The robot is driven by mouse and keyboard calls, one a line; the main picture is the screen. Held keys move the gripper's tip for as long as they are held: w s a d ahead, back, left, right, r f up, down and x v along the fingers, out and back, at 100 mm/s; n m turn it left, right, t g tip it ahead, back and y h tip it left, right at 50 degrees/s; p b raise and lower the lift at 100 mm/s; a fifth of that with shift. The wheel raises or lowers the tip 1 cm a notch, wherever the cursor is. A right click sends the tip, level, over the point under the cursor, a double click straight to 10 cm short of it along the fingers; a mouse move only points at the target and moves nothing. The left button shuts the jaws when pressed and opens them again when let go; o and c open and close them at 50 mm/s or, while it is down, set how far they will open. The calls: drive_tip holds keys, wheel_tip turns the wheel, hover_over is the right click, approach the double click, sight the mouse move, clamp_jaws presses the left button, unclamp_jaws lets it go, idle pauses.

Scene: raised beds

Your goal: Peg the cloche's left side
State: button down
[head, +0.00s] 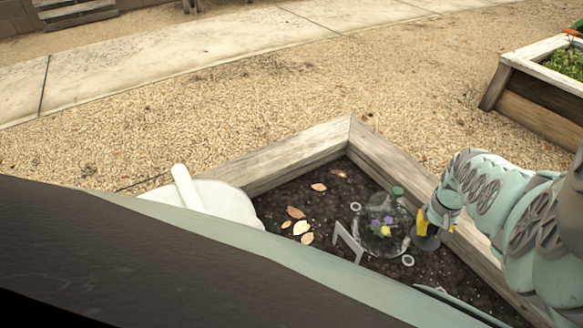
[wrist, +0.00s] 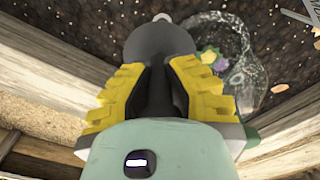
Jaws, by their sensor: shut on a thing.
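The clear cloche (head: 372,243) stands on dark soil over purple and yellow flowers (head: 382,227), with a green knob on top. It also shows at the upper right of the wrist view (wrist: 252,75). Pale rings (head: 355,206) (head: 408,260) sit on opposite sides of it. My gripper (head: 424,222) is right of the cloche, its yellow fingers shut on a dark grey tool (wrist: 158,48) with a wide rounded end. A small pale tip shows just beyond that end in the wrist view; I cannot tell what it belongs to.
A grey angled piece (head: 346,243) stands in the soil left of the cloche. Dry leaves (head: 301,227) lie farther left. Wooden boards (head: 285,160) edge the bed. A white rounded object (head: 222,199) is at its left corner. Another planter (head: 535,95) stands at upper right.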

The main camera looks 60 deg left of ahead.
sight(417, 250)
drive_tip(key=shift+f+b, duration=5.15)
drive_tip(key=shift+f, duration=0.2)
drive_tip(key=shift+f+b, duration=0.9)
drive_tip(key=c, duration=1)
unclamp_jaws()
drive_tip(key=shift+r, duration=0.15)
drive_tip(key=shift+s+r, duration=0.1)
drive_tip(key=shift+r, duration=5.8)
drive_tip(key=shift+r, duration=0.1)
